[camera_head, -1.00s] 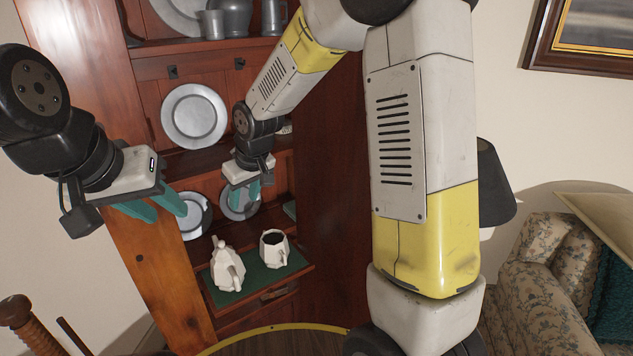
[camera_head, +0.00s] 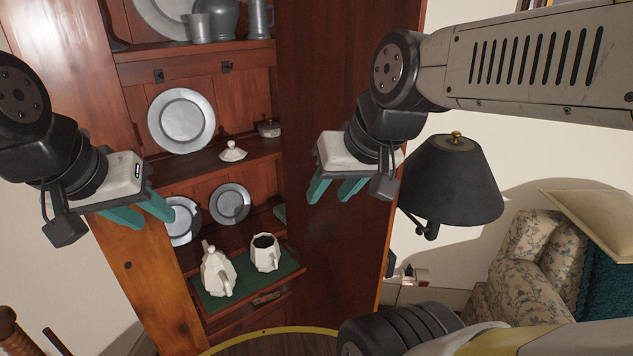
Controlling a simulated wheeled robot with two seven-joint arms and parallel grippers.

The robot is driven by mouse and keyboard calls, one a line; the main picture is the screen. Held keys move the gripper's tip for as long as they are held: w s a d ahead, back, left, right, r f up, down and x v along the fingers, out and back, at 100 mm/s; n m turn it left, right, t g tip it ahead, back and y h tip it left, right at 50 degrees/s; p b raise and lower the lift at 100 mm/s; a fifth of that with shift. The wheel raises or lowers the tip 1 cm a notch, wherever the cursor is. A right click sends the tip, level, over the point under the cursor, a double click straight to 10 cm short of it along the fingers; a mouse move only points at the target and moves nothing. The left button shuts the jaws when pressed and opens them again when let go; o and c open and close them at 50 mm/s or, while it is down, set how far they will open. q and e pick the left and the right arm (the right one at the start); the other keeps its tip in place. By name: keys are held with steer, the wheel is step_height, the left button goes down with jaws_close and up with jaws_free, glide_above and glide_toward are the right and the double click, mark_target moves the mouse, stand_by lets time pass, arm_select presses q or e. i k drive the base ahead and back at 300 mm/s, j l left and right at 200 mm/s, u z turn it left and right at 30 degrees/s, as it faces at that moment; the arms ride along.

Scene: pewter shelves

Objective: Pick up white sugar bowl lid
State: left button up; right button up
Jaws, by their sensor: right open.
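The white sugar bowl lid (camera_head: 232,152), faceted with a small knob, sits on the cabinet's middle shelf. The white sugar bowl (camera_head: 264,253) stands uncovered on the green mat below, its dark inside showing. My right gripper (camera_head: 333,190) is open and empty in front of the cabinet's right side panel, to the right of the lid and apart from it. My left gripper (camera_head: 145,216) is at the cabinet's left edge, its two teal fingers apart with nothing between them.
A white pot (camera_head: 217,272) stands left of the bowl on the green mat (camera_head: 245,284). A pewter plate (camera_head: 181,120) leans behind the lid's shelf (camera_head: 212,163). A small grey dish (camera_head: 269,128) is at that shelf's right end. A black lamp (camera_head: 452,180) stands right of the cabinet.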

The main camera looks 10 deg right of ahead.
mark_target(232, 153)
steer(key=l+u, duration=0.1)
steer(key=u, duration=1.3)
steer(key=k+l, duration=0.1)
steer(key=l, duration=0.25)
steer(key=k+l+u, duration=0.15)
steer(key=l, duration=0.2)
steer(key=k+l, duration=0.1)
steer(key=l, duration=0.25)
steer(key=i+l, duration=0.1)
steer(key=l+u, duration=0.05)
steer(key=l, duration=0.05)
